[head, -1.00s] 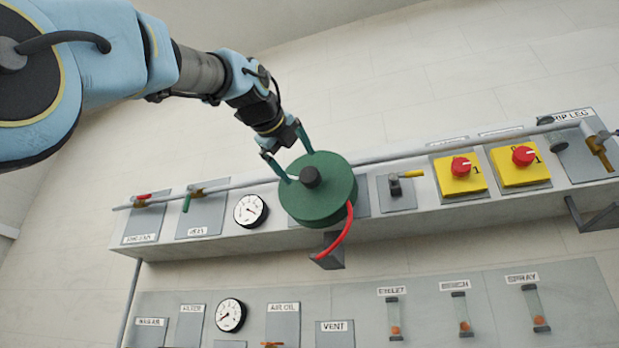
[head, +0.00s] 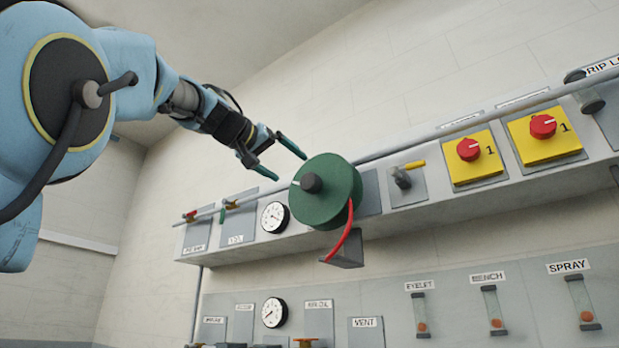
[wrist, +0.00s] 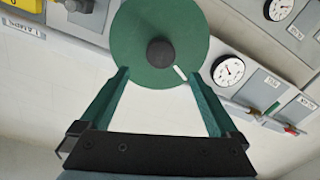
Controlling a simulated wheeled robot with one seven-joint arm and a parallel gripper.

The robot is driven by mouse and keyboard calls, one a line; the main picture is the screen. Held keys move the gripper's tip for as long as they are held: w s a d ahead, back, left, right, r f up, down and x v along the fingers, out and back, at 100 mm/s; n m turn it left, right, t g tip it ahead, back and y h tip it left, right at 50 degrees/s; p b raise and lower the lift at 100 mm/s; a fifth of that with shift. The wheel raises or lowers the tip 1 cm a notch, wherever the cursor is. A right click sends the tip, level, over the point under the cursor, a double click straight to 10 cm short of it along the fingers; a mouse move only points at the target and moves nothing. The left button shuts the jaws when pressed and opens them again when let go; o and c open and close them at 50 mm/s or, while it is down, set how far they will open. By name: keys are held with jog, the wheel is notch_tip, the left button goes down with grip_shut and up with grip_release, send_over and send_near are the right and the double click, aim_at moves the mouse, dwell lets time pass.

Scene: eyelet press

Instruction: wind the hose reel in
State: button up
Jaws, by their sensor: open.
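The hose reel (head: 335,202) is a green disc with a dark central knob (head: 311,183) and a small white mark beside the knob. A red hose (head: 346,236) hangs from its lower right side. My gripper (head: 290,166) is open and empty, up and to the left of the reel in the head view. In the wrist view the reel (wrist: 140,45) is ahead, with the knob (wrist: 161,53) between the lines of my two open fingers (wrist: 160,72). The fingertips overlap the reel's lower edge in that view; I cannot tell whether they touch it.
A lever switch (head: 403,178) and yellow panels with red knobs (head: 468,150) sit right of the reel. A gauge (head: 275,217) and small valves (head: 190,215) sit left. A long pipe (head: 450,130) runs along the shelf. A lower panel carries labelled flow tubes (head: 493,310).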

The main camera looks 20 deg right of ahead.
aim_at(307, 180)
jog(key=p+x, duration=0.5)
jog(key=x, duration=0.4)
jog(key=shift+w+d+r+p, duration=0.15)
jog(key=shift+p, duration=0.25)
jog(key=shift+w+d, duration=0.25)
jog(key=shift+d, duration=0.15)
grip_shut()
